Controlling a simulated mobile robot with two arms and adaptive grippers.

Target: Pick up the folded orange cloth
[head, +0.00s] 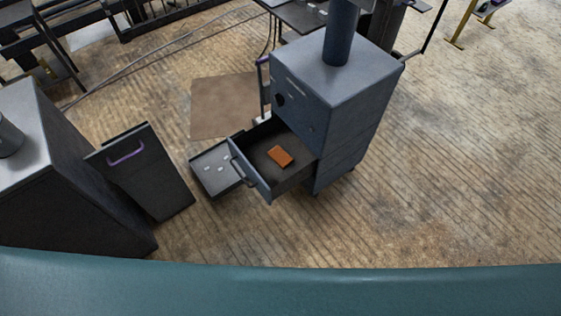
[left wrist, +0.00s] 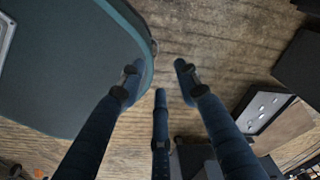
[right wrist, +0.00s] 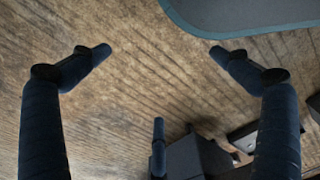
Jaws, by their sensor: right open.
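The folded orange cloth (head: 280,156) is a small flat rectangle lying on the floor of an open drawer (head: 262,187) in the head view. The drawer sticks out to the left from a grey cabinet (head: 335,75). Neither gripper shows in the head view. In the left wrist view my left gripper (left wrist: 159,68) has its fingers apart with nothing between them. In the right wrist view my right gripper (right wrist: 156,52) is spread wide and empty above the wooden floor. I cannot make out the cloth for sure in either wrist view.
A grey panel with a purple handle (head: 140,170) stands at the left beside a dark cabinet (head: 75,190). A low tray (head: 213,170) with small pale pieces is left of the drawer. My teal base edge (head: 280,290) crosses the bottom. Floor on the right (head: 450,170) is clear.

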